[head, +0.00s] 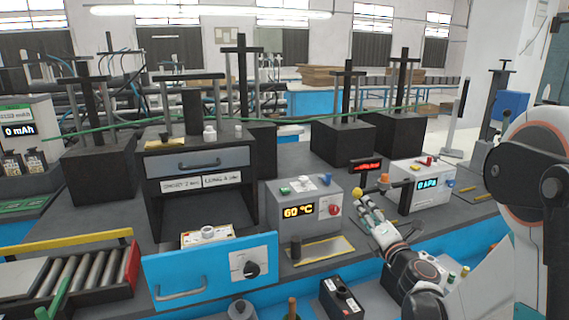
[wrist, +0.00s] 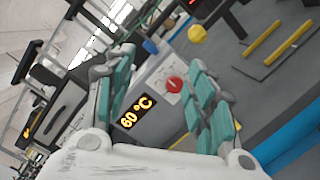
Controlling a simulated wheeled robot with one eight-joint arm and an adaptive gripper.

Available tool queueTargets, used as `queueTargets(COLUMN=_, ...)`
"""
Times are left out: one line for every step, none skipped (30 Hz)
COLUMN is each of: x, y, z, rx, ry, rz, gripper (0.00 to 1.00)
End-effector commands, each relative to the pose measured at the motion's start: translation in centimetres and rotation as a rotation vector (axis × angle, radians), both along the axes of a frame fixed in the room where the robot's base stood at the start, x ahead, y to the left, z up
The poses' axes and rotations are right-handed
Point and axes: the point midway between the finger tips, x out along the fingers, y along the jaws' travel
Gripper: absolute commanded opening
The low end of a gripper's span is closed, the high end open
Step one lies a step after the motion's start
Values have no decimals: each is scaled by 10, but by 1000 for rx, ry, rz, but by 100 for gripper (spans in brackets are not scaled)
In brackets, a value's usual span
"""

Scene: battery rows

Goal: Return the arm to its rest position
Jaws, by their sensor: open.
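My gripper (head: 372,208) is at the end of my arm, which comes in from the right side of the head view. It is held above the dark bench, in front of the grey box with the 60 °C display (head: 308,208) and the box with the 0 APs display (head: 418,186). In the wrist view my gripper (wrist: 163,82) shows its two teal-padded fingers spread apart, with nothing held between them. Behind them are the 60 °C display (wrist: 136,112) and a red knob (wrist: 175,85).
An open blue-fronted drawer (head: 205,275) juts out at the front. A roller conveyor (head: 75,275) lies at left. Black press stands (head: 345,140) fill the back. A small black box (head: 341,300) is at the front edge. A yellow knob (wrist: 197,33) shows in the wrist view.

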Motion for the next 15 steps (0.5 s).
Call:
queueTargets(x=-4, y=-3, z=18, rx=71, ry=2, rz=-33, gripper=50)
queueTargets(x=-7, y=-7, z=26, rx=118, ry=6, rz=-55, gripper=50)
queueTargets(x=-10, y=-12, z=37, rx=181, ry=9, rz=-86, gripper=50)
queueTargets(x=-13, y=-15, z=45, rx=229, ry=14, rz=-108, gripper=50)
queueTargets(x=-17, y=-19, z=52, rx=275, ry=19, rz=-130, gripper=50)
queueTargets(x=-22, y=-23, z=60, rx=339, ry=25, rz=-159, gripper=50)
queueTargets(x=-26, y=-26, z=65, rx=386, ry=32, rz=-180, gripper=50)
queueTargets(x=-30, y=-29, z=70, rx=434, ry=39, rz=-201, gripper=50)
queueTargets(x=-36, y=-32, z=76, rx=496, ry=49, rz=-231, gripper=50)
queueTargets(x=-42, y=-35, z=79, rx=543, ry=57, rz=-252, gripper=50)
queueTargets(x=-47, y=-37, z=82, rx=590, ry=67, rz=-273, gripper=50)
queueTargets(x=-54, y=-40, z=85, rx=652, ry=79, rz=-300, gripper=50)
queueTargets(x=-61, y=-41, z=87, rx=699, ry=90, rz=-320, gripper=50)
queueTargets(x=-67, y=-43, z=88, rx=746, ry=101, rz=-341, gripper=50)
queueTargets(x=-76, y=-44, z=89, rx=809, ry=117, rz=-369, gripper=50)
